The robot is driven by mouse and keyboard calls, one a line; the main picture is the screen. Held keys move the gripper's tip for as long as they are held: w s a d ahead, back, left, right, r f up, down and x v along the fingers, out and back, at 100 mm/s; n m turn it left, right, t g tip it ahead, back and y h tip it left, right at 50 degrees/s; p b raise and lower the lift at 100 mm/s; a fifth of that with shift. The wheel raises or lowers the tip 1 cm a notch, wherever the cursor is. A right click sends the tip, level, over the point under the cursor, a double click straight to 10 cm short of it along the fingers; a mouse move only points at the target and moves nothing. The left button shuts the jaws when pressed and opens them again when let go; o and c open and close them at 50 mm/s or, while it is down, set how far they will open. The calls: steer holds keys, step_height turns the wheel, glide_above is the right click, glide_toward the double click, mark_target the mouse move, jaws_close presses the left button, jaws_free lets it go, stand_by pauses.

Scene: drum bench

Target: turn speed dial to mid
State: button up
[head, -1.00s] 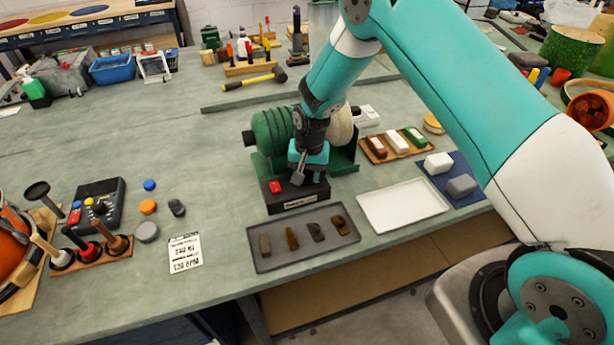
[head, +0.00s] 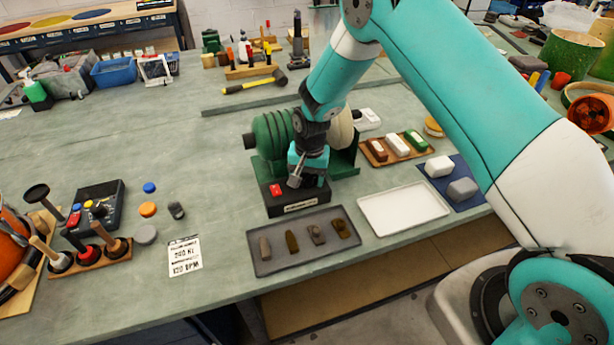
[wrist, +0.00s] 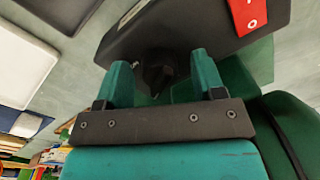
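The green bench machine (head: 272,138) has a black control box (head: 290,209) at its front, with a red switch (head: 276,190) on the left. My gripper (head: 297,181) points down over the box, right of this switch, and hides the dial in the head view. In the wrist view, a dark dial (wrist: 158,77) sits in shadow between the two teal fingers of my gripper (wrist: 162,78). The fingers stand apart with gaps visible on either side of the dial. The dial's setting cannot be read. The red switch also shows in the wrist view (wrist: 248,14).
A grey tray (head: 262,268) with several small dark pieces lies in front of the box. A white tray (head: 402,208) lies to the right. A printed card (head: 185,256) and a black button panel (head: 98,204) are to the left. The bench's left middle is clear.

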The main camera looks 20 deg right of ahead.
mark_target(311, 178)
step_height(311, 178, up, 17)
steer(key=b, duration=0.3)
steer(key=shift+s+d+r+b, duration=0.2)
steer(key=shift+s+d+b, duration=0.1)
steer(key=shift+d, duration=0.1)
steer(key=s+a+r+n+y, duration=0.1)
steer(key=s+r+n, duration=0.2)
steer(key=s, duration=0.7)
steer(key=s+a+r+n+y, duration=0.1)
steer(key=s+n, duration=0.4)
steer(key=s, duration=0.5)
steer(key=s+a+r+n+y, duration=0.1)
steer(key=s+a+r+n, duration=0.2)
steer(key=s+r, duration=0.3)
steer(key=s+n, duration=0.1)
steer(key=s, duration=0.3)
steer(key=shift+s+a+n+y, duration=0.2)
steer(key=shift+n+y, duration=0.1)
steer(key=shift+c, duration=0.4)
